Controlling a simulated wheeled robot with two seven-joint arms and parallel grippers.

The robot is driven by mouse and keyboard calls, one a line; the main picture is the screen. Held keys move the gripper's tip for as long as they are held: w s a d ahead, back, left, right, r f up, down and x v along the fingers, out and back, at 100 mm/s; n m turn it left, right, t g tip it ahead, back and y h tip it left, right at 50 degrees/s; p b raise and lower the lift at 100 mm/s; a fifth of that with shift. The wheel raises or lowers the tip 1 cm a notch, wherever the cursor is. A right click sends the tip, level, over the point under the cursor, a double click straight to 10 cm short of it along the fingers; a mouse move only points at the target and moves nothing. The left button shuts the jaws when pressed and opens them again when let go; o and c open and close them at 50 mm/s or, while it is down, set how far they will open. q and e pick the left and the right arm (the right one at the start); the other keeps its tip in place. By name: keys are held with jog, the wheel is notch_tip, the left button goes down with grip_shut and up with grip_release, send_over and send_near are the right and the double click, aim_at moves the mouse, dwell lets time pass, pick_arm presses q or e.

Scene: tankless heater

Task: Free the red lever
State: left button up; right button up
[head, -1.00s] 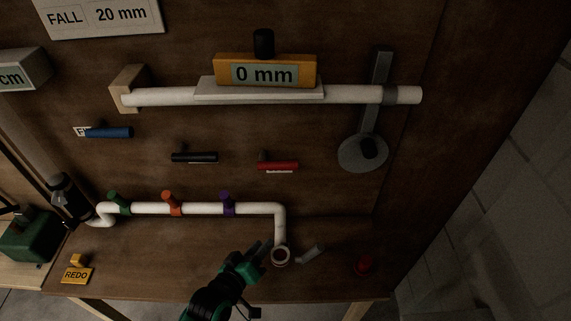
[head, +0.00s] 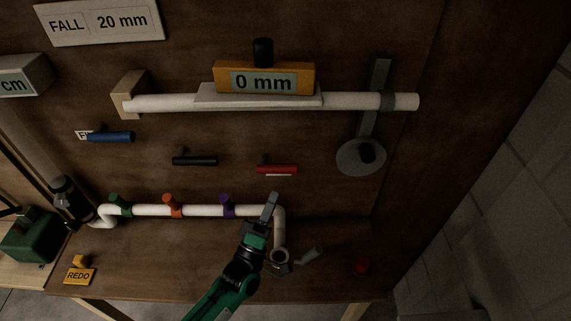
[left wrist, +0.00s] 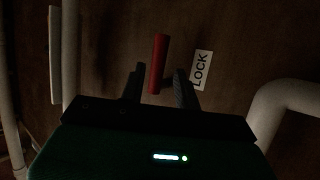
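The red lever (head: 277,170) is a short horizontal bar on the brown wooden panel, below the white pipe with the 0 mm gauge. In the left wrist view the red lever (left wrist: 158,64) stands between and ahead of the two fingers, beside a white LOCK label (left wrist: 201,70). My left gripper (head: 271,203) is below the lever in the head view, fingers pointing up toward it. In the left wrist view the left gripper (left wrist: 157,88) is open, its fingers apart on either side of the lever's near end. No contact is visible. My right gripper is not in view.
A black lever (head: 195,161) and a blue lever (head: 112,137) are on the panel to the left. A white bent pipe (head: 150,211) with green, orange and purple clamps runs below. A grey disc (head: 361,157) hangs at the right. A red button (head: 361,267) sits on the bench.

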aim_at(284, 172)
pick_arm(q)
jog(key=p+x, duration=0.3)
jog(key=x, duration=0.5)
jog(key=shift+r, duration=0.15)
jog(key=shift+w+d+r, duration=0.15)
jog(key=shift+w+d, duration=0.1)
jog(key=shift+w, duration=0.1)
grip_shut()
